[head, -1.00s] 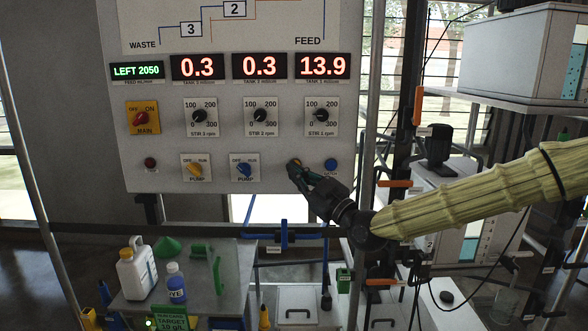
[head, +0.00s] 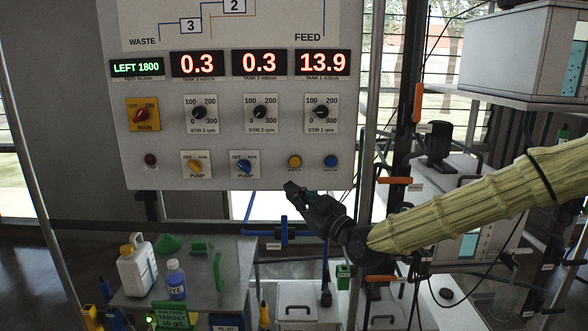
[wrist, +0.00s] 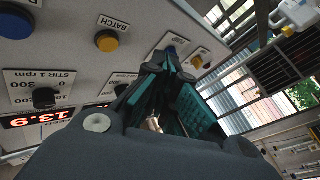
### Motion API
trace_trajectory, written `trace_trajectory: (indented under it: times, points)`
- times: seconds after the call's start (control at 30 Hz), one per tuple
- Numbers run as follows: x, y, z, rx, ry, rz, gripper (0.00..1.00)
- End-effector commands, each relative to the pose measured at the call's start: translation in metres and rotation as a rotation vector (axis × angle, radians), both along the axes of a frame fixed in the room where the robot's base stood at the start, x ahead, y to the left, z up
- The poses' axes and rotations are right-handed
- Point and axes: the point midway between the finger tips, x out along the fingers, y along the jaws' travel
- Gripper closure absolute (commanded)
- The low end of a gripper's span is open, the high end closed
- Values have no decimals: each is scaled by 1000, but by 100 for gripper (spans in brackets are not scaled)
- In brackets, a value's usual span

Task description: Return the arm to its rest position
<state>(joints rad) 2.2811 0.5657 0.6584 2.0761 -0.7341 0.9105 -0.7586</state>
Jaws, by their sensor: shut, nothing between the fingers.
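My arm, in a ribbed yellow-green sleeve, reaches in from the right in the head view. My gripper (head: 290,188) is shut and empty, just below the lower edge of the control panel (head: 226,177). It sits a little below the yellow button (head: 294,161) and apart from it. In the wrist view my gripper (wrist: 163,60) has its dark teal fingers together near the panel face. The yellow button (wrist: 107,40) shows there to the left of the fingers, under a BATCH label.
A blue button (head: 330,162) and pump knobs are on the panel. Below left, a bench (head: 205,290) holds a white jug (head: 137,266) and a blue bottle (head: 176,280). A metal post (head: 367,120) stands close by my arm. Shelving with a white box (head: 520,50) is at right.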

Motion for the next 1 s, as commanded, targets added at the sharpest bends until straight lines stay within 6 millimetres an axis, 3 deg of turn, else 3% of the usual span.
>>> trace_trajectory:
  times: [0.1,0.27,0.47,0.7,1.0]
  points:
    - [-10,6,-70,-13,154,6,100]
    - [-32,6,-160,-26,366,-4,100]
    - [-73,-4,-268,-47,630,-41,100]
    - [-144,-30,-385,-78,944,-124,100]
    - [-260,-84,-502,-135,1319,-297,100]
